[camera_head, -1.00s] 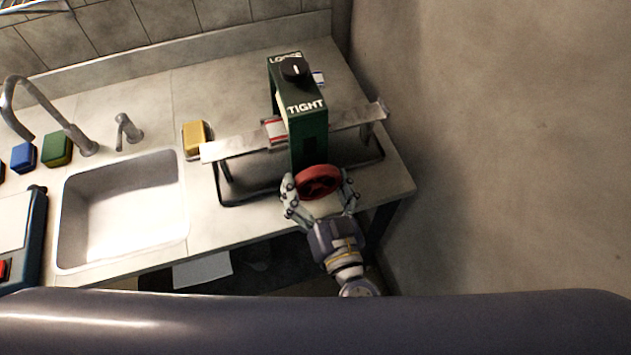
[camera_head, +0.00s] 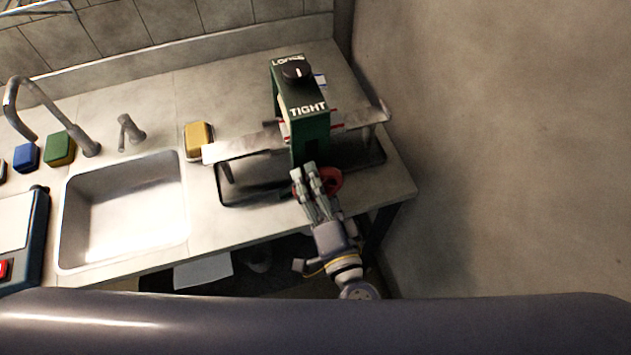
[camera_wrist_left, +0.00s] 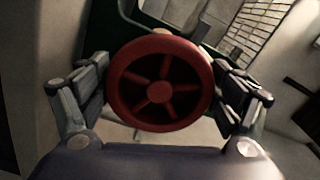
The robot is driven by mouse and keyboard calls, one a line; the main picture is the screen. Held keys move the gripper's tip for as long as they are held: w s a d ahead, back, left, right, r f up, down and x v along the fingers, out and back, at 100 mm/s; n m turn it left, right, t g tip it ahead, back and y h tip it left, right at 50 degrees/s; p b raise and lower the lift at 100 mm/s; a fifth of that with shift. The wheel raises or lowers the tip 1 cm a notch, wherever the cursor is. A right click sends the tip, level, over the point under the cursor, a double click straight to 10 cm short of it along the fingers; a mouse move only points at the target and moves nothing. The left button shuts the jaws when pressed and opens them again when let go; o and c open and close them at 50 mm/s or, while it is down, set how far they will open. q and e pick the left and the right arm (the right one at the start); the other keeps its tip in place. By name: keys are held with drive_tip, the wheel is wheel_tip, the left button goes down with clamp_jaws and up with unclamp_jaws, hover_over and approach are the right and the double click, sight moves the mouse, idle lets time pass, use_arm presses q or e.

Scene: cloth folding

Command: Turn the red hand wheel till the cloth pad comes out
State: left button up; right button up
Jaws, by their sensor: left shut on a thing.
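The red hand wheel (camera_head: 332,180) is on the near end of a green press (camera_head: 310,135) marked LOOSE and TIGHT. My left gripper (camera_head: 306,172) is shut on the wheel, its fingers partly covering it in the head view. In the left wrist view the wheel (camera_wrist_left: 160,92) shows its spokes face on, with a finger at each side of the rim. A pale piece with red edging, perhaps the cloth pad (camera_head: 285,129), shows beside the press; red strips also show on its right. Most of it is hidden by the press. My right gripper is not in view.
The press stands on a metal crossbar (camera_head: 240,146) and dark frame at the counter's right end, near the wall. A sink (camera_head: 125,210), tap (camera_head: 70,130) and yellow sponge (camera_head: 199,136) lie left. A black knob (camera_head: 296,71) tops the press.

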use_arm(q)
drive_tip(key=m, duration=0.1)
drive_tip(key=m+p, duration=0.1)
drive_tip(key=m, duration=0.1)
drive_tip(key=m+p, duration=0.1)
drive_tip(key=m, duration=0.1)
drive_tip(key=shift+r, duration=0.25)
drive_tip(key=shift+m+p, duration=0.8)
drive_tip(key=shift+m, duration=1)
drive_tip(key=o, duration=0.9)
drive_tip(key=shift+o, duration=0.2)
drive_tip(key=shift+s+d, duration=0.1)
drive_tip(key=v, duration=1.1)
drive_tip(key=shift+s, duration=0.35)
drive_tip(key=shift+d, duration=0.1)
